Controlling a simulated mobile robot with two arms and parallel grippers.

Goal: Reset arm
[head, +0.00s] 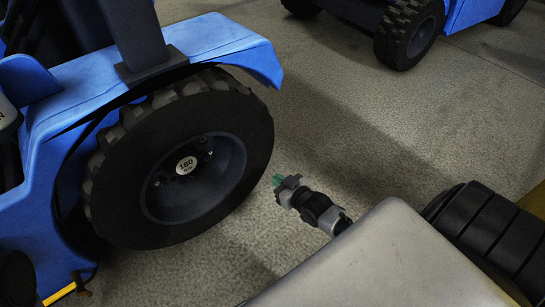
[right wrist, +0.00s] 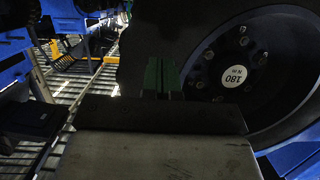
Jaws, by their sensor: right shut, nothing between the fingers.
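My right gripper (head: 277,181) reaches out from the lower right in the head view, with green fingertips pointing toward a big black tyre. Its fingers are shut and hold nothing. In the right wrist view the two green fingers (right wrist: 161,76) stand side by side in front of the dark tyre. The tyre belongs to a blue vehicle (head: 225,40) at the left. Its dark hub (head: 215,180) has a round white label reading 180 with small print below; the label also shows in the right wrist view (right wrist: 238,65). My left gripper is not in view.
Another blue vehicle with a black wheel (head: 408,32) stands at the top right. The concrete floor (head: 340,110) between the two vehicles is clear. In the right wrist view, slatted flooring (right wrist: 95,85) and more blue machinery show at the left.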

